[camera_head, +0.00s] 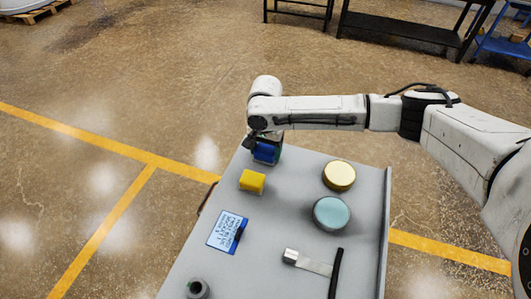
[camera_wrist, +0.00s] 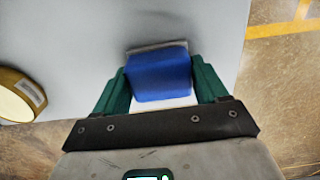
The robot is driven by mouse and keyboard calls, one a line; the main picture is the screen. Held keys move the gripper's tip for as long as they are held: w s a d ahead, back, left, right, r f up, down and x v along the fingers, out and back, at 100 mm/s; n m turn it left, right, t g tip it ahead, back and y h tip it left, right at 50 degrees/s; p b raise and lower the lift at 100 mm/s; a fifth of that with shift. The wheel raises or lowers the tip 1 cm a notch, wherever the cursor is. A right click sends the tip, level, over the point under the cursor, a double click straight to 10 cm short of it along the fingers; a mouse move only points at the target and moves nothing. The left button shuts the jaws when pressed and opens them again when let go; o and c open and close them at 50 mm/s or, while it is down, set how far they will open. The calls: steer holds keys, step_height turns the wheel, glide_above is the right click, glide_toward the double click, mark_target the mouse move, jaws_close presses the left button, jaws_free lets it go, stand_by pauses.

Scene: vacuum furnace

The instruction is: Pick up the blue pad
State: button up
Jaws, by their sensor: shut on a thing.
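The blue pad (camera_wrist: 158,75) is a small blue block with a pale layer, seen between the two green fingers of my gripper (camera_wrist: 160,83) in the wrist view. My gripper is shut on it. In the head view the blue pad (camera_head: 264,153) is at the far left corner of the grey table, under my gripper (camera_head: 262,143). Whether the pad touches the table or is a little above it, I cannot tell. My arm reaches to it from the right.
The grey table (camera_head: 300,180) also holds a yellow block (camera_head: 252,181), a gold-topped round tin (camera_head: 339,175), a teal-topped round tin (camera_head: 331,214), a blue-and-white card (camera_head: 227,232), a flat metal tool (camera_head: 312,263) and a small dark-holed cylinder (camera_head: 197,288). Open floor lies left.

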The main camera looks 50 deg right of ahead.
mark_target(265, 149)
steer(key=shift+c, duration=0.6)
steer(key=shift+r, duration=0.15)
steer(key=shift+r, duration=0.3)
step_height(265, 149, up, 2)
steer(key=shift+r+b, duration=0.2)
steer(key=shift+b, duration=0.25)
steer(key=s+a+r+b, duration=0.1)
steer(key=s+a+r, duration=0.1)
steer(key=s+r, duration=0.7)
steer(key=s, duration=0.4)
steer(key=shift+s+a+r, duration=0.25)
steer(key=shift+s+r, duration=0.1)
